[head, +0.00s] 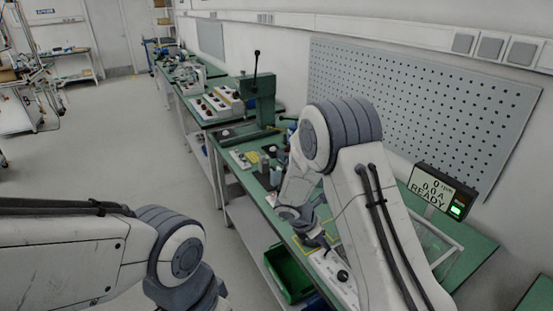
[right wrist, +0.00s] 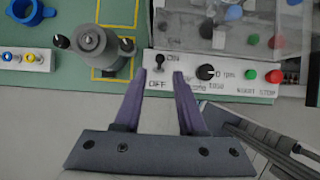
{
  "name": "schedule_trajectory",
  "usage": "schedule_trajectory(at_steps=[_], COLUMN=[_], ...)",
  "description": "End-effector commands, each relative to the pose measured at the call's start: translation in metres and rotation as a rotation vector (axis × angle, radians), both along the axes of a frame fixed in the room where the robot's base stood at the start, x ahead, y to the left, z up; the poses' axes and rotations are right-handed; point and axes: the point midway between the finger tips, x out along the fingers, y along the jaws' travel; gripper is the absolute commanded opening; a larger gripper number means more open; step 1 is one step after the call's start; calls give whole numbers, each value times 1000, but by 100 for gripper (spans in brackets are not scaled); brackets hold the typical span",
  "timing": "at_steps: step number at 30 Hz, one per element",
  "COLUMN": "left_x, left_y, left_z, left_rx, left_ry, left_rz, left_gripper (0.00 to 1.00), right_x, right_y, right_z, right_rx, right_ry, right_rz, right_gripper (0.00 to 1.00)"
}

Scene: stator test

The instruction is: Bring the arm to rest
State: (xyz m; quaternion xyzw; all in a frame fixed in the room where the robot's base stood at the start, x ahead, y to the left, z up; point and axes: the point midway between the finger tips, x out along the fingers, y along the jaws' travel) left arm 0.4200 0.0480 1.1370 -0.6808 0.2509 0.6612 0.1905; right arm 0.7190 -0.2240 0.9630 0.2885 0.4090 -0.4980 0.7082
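My right gripper (right wrist: 158,75) is open, its two purple fingers apart with nothing between them. It hangs over the front edge of a white control panel (right wrist: 222,84), with the fingertips on either side of the toggle switch (right wrist: 159,62) marked ON and OFF. Whether they touch it is unclear. In the head view my right arm reaches over the green bench, and the right gripper (head: 312,238) is small and partly hidden near the panel. My left arm shows at the lower left; its gripper is out of frame.
A display (head: 443,190) reads 0 rpm, 0.0 A, READY with a green light. A green bin (head: 288,275) sits below the bench. The aisle on the left is clear.

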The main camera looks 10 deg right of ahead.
Motion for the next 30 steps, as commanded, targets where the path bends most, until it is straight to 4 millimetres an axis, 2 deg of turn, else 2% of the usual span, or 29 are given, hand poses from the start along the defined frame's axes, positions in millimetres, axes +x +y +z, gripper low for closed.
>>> schedule_trajectory(at_steps=[4, 7, 11, 15, 18, 22, 25, 30], left_x=[0, 0, 0, 0, 0, 0, 0, 0], left_y=[0, 0, 0, 0, 0, 0, 0, 0], left_z=[0, 0, 0, 0, 0, 0, 0, 0], left_rx=[0, 0, 0, 0, 0, 0, 0, 0], left_ry=[0, 0, 0, 0, 0, 0, 0, 0], left_rz=[0, 0, 0, 0, 0, 0, 0, 0], left_gripper=[0, 0, 0, 0, 0, 0, 0, 0], right_x=[-12, -38, -93, -164, -213, -263, -287, -300], right_y=[20, 49, 92, 130, 150, 167, 173, 176], right_z=[27, 61, 106, 140, 156, 168, 172, 174], right_rx=[40, 111, 245, 393, 487, 568, 597, 613], right_ry=[-55, -125, -203, -229, -211, -160, -126, -104], right_rz=[-88, -239, -492, -767, -946, -1126, -1211, -1263], right_gripper=[40, 40, 40, 40, 40, 40, 40, 40])
